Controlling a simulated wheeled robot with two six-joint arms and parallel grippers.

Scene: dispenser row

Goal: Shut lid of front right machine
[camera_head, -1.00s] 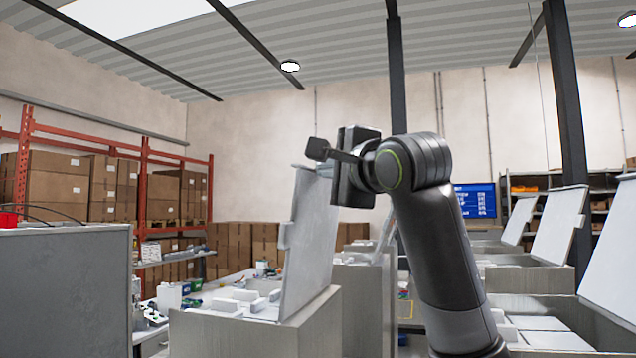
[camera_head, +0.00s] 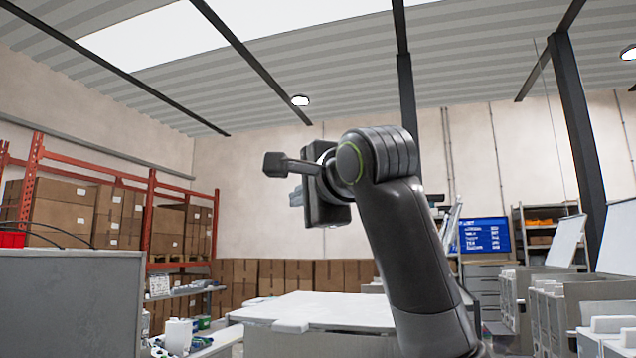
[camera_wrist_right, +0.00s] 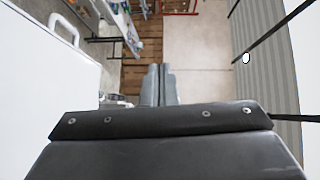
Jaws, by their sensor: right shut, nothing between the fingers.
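The machine (camera_head: 300,345) in the lower middle of the head view has a white lid (camera_head: 335,309) lying flat or nearly flat across its top. A small handle (camera_head: 290,326) shows on the lid's near edge. My right gripper (camera_head: 296,195) is above the lid, pointing left and away, with clear space between. Its grey fingers (camera_wrist_right: 158,85) are shut together and empty in the wrist view. The white lid (camera_wrist_right: 45,90) fills the left of that view, with its handle (camera_wrist_right: 64,28) near the top. My right arm covers the machine's right side. My left gripper is out of view.
More machines (camera_head: 570,305) stand at the right, with raised lids (camera_head: 619,237) (camera_head: 566,240). A grey cabinet (camera_head: 70,305) is at the left front. Shelving with boxes (camera_head: 60,205) and stacked cartons (camera_head: 290,274) are behind. The air above the lid's left part is clear.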

